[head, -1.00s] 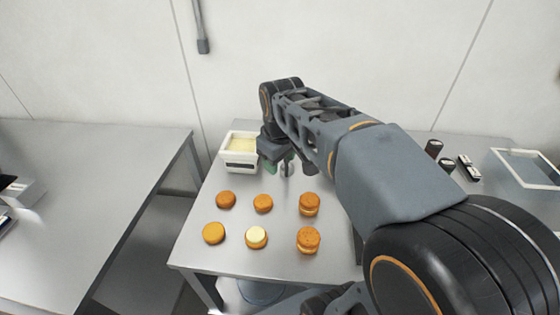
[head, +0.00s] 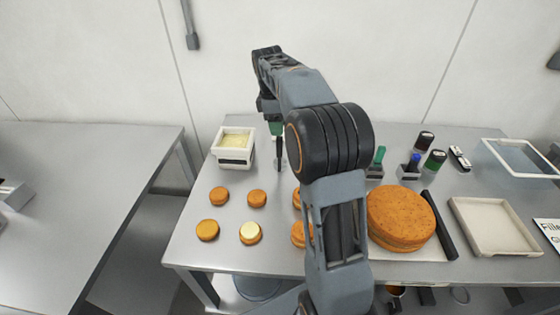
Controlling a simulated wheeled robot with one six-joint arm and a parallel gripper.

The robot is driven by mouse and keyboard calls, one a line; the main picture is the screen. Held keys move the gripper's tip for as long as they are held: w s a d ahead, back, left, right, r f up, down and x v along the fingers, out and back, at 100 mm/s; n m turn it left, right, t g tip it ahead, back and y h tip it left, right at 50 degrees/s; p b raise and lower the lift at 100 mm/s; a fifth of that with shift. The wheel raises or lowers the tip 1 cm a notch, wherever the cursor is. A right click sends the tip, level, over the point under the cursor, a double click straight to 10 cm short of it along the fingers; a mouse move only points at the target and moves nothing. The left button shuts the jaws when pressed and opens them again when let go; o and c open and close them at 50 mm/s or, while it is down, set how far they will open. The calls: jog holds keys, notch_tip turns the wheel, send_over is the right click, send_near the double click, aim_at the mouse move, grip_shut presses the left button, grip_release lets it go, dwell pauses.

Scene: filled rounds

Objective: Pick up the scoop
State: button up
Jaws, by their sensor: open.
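My gripper (head: 272,116) is over the back of the steel table, to the right of the white tub; my own arm partly covers it. A green-handled tool (head: 276,129), which looks like the scoop, stands upright just below my gripper, with a thin dark part (head: 279,154) under the green. The scoop's lower end is partly hidden and too small to make out. My gripper is open, right at the top of the green handle. I cannot tell whether the jaws touch it. The white tub (head: 233,160) holds pale yellow filling.
Several small orange rounds (head: 219,196) lie in front on the table (head: 200,262), one with pale filling on top (head: 250,232). Right of my arm are a large round cake (head: 400,218), a dark bar (head: 440,225), holders with green (head: 380,155) and blue (head: 414,162) tools, and a tray (head: 490,226).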

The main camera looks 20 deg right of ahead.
aim_at(279, 138)
jog(key=shift+s+d+f, duration=0.1)
jog(key=shift+s+f, duration=0.05)
jog(key=shift+f, duration=1.1)
jog(key=shift+s+d+f, duration=0.1)
jog(key=shift+f, duration=1.15)
jog(key=shift+s+d+f, duration=0.1)
jog(key=shift+s+f, duration=0.05)
jog(key=shift+f, duration=1.1)
jog(key=shift+c, duration=0.3)
grip_shut()
